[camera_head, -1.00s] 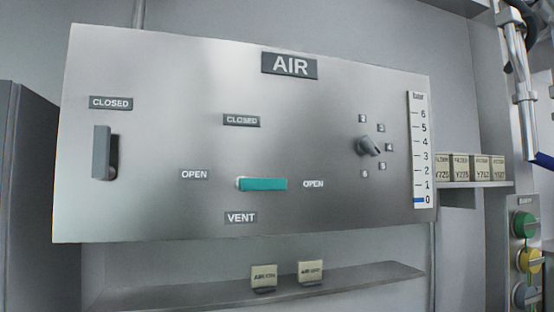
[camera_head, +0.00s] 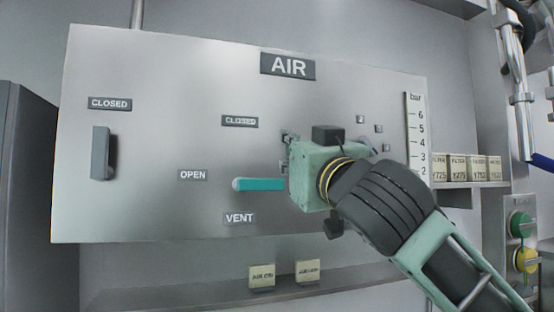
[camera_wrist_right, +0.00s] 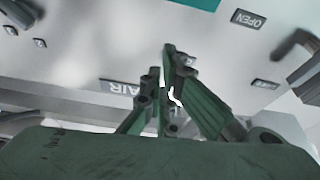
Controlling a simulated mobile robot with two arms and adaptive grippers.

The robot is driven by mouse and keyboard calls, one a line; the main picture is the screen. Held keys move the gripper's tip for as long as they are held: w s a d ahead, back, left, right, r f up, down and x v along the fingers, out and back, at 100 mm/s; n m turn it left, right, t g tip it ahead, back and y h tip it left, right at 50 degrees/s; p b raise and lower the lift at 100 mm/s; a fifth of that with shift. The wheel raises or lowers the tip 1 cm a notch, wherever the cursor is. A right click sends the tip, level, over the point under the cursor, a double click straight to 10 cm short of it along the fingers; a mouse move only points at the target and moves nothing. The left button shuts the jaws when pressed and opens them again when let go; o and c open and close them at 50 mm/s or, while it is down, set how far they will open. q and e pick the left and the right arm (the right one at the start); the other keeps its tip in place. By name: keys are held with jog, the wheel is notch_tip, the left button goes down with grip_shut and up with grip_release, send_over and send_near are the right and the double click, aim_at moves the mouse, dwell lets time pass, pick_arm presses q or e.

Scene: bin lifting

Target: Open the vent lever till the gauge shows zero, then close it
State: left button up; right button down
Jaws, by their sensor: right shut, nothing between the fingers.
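The teal vent lever (camera_head: 258,184) lies level on the steel panel above the VENT label (camera_head: 239,219), its right end reaching behind my right gripper. A teal edge also shows at the top of the right wrist view (camera_wrist_right: 195,4). The bar gauge (camera_head: 414,130) stands at the panel's right; its lower end is hidden by my right arm, so its reading cannot be seen. My right gripper (camera_head: 288,152) is at the panel, just above and right of the lever. Its fingers (camera_wrist_right: 168,60) are shut and empty; contact with the lever cannot be seen. My left gripper is out of view.
A grey lever (camera_head: 100,153) hangs down at the panel's left under a CLOSED label (camera_head: 109,104). A shelf (camera_head: 215,278) with small tags runs below the panel. Boxes (camera_head: 465,168) and coloured buttons (camera_head: 521,225) are at the right. The selector knob is covered by my arm.

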notch_tip(320, 180, up, 4)
jog(key=p, duration=0.6)
send_over(258, 184)
jog(key=s+d, duration=0.1)
jog(key=d, duration=0.2)
jog(key=f, duration=0.3)
jog(key=f+p, duration=0.1)
jog(key=shift+s+d+f, duration=0.1)
jog(key=shift+d+f, duration=0.15)
jog(key=shift+f, duration=0.05)
jog(key=shift+a, duration=0.1)
